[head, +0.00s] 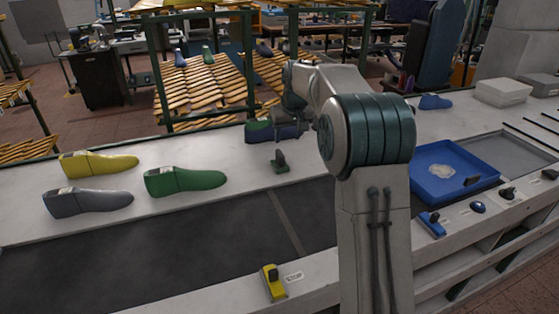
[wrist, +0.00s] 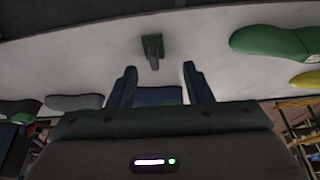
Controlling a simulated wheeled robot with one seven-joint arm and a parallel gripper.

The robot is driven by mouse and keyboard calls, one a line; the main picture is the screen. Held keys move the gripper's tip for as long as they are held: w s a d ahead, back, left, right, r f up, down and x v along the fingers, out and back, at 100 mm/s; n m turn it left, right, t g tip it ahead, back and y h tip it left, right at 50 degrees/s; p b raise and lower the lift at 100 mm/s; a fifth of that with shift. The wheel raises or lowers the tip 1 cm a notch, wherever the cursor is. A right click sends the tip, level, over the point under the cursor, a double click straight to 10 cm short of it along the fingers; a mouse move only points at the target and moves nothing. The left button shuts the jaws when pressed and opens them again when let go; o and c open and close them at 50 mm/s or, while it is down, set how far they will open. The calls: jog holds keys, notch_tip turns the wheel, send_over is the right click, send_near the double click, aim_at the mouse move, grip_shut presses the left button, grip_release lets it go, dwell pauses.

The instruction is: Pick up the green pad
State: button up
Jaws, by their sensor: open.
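The green pad (head: 280,165) is a small green block with a dark upright grip. In the wrist view the pad (wrist: 152,45) is beyond my fingertips, near the middle. My gripper (wrist: 159,68) is open, its two dark fingers apart with nothing held between them; the pad is clear of both.
Another green last (head: 186,181), a yellow last (head: 98,163) and a grey last (head: 88,202) lie left. A blue tray (head: 478,182) is right. A yellow block (head: 272,283) sits in front.

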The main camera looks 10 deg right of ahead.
send_near(280, 152)
jog(key=x, duration=0.2)
jog(key=p+x, duration=0.2)
jog(key=x, duration=0.1)
jog(key=shift+s+a+f, duration=0.1)
jog(key=shift+s+f, duration=0.1)
jog(key=shift+f, duration=0.2)
jog(key=shift+t, duration=0.3)
jog(key=shift+p+x, duration=1.4)
jog(key=shift+x, duration=1.75)
grip_shut()
